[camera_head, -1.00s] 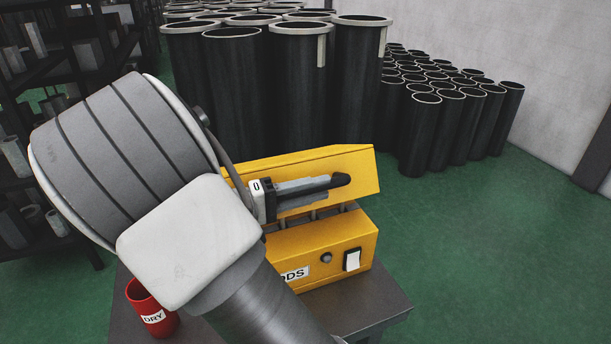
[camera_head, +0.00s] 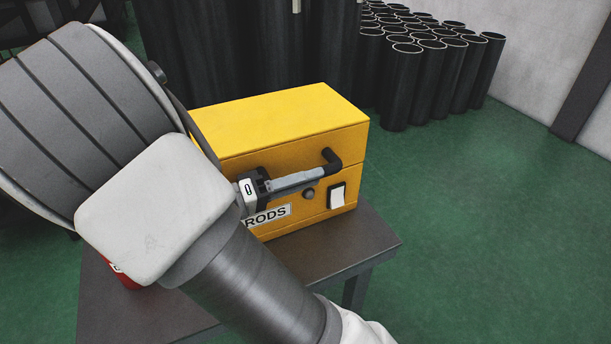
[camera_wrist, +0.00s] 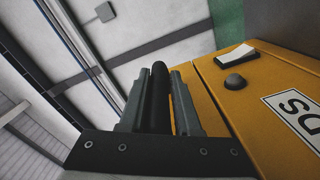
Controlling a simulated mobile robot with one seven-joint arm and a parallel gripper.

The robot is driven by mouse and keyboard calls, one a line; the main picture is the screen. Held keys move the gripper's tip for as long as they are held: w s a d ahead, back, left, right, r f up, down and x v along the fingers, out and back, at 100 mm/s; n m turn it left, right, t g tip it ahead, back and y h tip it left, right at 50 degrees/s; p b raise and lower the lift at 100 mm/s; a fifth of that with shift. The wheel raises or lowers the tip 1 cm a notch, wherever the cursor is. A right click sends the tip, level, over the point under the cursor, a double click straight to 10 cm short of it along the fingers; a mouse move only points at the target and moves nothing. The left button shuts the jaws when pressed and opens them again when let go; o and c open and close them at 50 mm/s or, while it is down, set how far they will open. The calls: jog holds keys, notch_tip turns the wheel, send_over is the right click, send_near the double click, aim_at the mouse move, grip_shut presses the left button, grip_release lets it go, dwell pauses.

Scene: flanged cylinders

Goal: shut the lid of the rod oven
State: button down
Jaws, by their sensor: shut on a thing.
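The rod oven (camera_head: 300,216) is a yellow box on a dark table, with a label reading RODS on its front. Its lid (camera_head: 285,118) lies down flat on the body, with only a thin seam between them. My gripper (camera_head: 310,176) is at the oven's front and is shut on the black lid handle (camera_head: 333,160). In the wrist view the handle (camera_wrist: 159,100) runs between my two fingers (camera_wrist: 158,98), beside the yellow front. My arm hides the oven's left part.
The table (camera_head: 350,245) has some bare top at the front right. A red container (camera_head: 124,278) is mostly hidden behind my arm. Black cylinders (camera_head: 405,85) stand behind. Green floor (camera_head: 480,220) is clear on the right.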

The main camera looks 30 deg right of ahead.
jog(key=shift+w+a, duration=0.1)
jog(key=shift+w, duration=0.15)
jog(key=c, duration=0.7)
grip_release()
jog(key=shift+w+f, duration=0.1)
jog(key=shift+w, duration=0.05)
jog(key=a+p, duration=0.2)
jog(key=a, duration=1.5)
jog(key=shift+a+p, duration=0.2)
jog(key=shift+p, duration=0.2)
